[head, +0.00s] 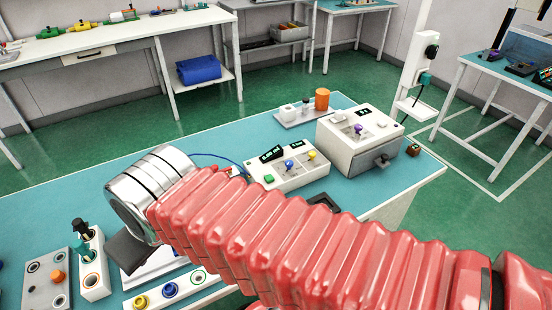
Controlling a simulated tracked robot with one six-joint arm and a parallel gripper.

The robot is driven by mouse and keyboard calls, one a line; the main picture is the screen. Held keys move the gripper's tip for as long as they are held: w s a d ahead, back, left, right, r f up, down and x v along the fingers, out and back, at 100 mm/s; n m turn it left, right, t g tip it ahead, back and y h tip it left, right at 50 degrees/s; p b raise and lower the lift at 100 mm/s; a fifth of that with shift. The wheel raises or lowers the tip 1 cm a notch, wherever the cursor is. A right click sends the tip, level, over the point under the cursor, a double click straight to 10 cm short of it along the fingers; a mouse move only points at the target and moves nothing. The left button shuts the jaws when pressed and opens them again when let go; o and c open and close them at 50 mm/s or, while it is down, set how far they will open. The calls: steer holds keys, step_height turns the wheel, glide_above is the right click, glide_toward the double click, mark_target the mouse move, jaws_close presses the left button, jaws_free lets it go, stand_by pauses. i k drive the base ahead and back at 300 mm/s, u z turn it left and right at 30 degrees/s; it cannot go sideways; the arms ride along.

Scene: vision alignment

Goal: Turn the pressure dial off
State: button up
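I cannot tell which control is the pressure dial. A white control box (287,165) on the teal table has a blue knob (289,164), a yellow knob (311,155), a green button and small dark displays. A larger white box (360,138) behind it to the right has a purple knob (358,130). A white panel (178,287) at the front left carries yellow, blue and green-ringed controls. My red-sleeved arm crosses the front, ending in a metal wrist (152,187) left of the control box. Its fingers cannot be made out; a dark block (128,250) shows below.
A grey plate (46,281) and a white stand with dark and teal plugs (92,267) are at the front left. An orange cylinder (322,99) stands on a tray at the back. The table's left back is bare.

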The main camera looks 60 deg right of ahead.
mark_target(289, 164)
steer(key=u, duration=0.15)
steer(key=k, duration=1.3)
steer(key=z, duration=0.5)
steer(key=i, duration=1.05)
steer(key=z, duration=0.05)
